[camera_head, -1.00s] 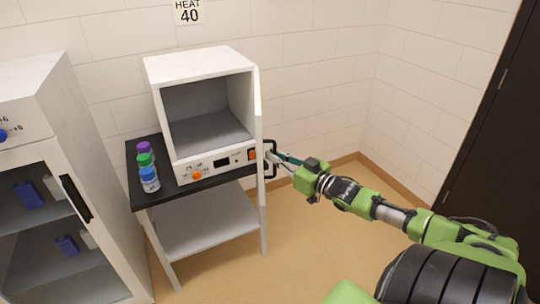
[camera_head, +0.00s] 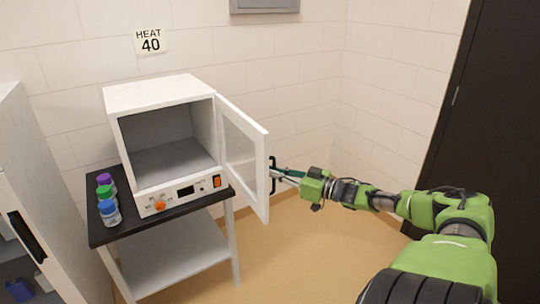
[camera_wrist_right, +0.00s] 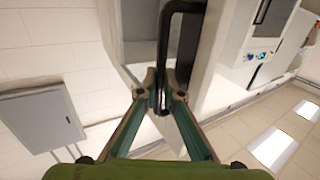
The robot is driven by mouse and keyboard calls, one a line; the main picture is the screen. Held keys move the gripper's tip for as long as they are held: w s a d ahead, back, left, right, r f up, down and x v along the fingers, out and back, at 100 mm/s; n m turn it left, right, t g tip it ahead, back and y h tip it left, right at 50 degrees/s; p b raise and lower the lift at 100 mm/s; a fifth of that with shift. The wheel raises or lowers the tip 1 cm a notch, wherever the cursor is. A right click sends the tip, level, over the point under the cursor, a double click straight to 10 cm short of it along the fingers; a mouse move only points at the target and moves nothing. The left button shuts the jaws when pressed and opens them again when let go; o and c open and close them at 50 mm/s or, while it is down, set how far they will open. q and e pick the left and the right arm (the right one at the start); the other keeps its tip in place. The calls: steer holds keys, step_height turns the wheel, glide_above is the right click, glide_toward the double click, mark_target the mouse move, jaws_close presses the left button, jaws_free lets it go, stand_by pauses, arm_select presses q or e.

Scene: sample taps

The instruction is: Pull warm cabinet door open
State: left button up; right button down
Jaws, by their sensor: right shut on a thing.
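The warm cabinet (camera_head: 165,140) is a white box with an empty grey inside, standing on a black-topped table. A sign reading HEAT 40 (camera_head: 150,41) hangs above it. Its door (camera_head: 245,158), a white frame with a pane, stands open, swung out to the right from its right side. My right gripper (camera_head: 277,174) is at the black door handle (camera_head: 271,175). In the right wrist view its two fingers (camera_wrist_right: 162,97) are shut on the handle (camera_wrist_right: 176,45). My left gripper is not in view.
Bottles with purple (camera_head: 104,179), green (camera_head: 104,191) and blue caps (camera_head: 107,207) stand on the table's left (camera_head: 99,234). Another white cabinet (camera_head: 14,130) is at the left edge. A dark door (camera_head: 470,110) is at the right. Floor is clear right of the table.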

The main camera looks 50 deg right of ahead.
steer(key=shift+d, duration=0.15)
steer(key=c, duration=2.5)
jaws_free()
steer(key=shift+w+f, duration=0.1)
steer(key=shift+s+d, duration=0.4)
steer(key=shift+s, duration=1.55)
steer(key=shift+s+d, duration=0.35)
steer(key=shift+s, duration=1.65)
steer(key=shift+s+d, duration=0.4)
steer(key=shift+s, duration=1.55)
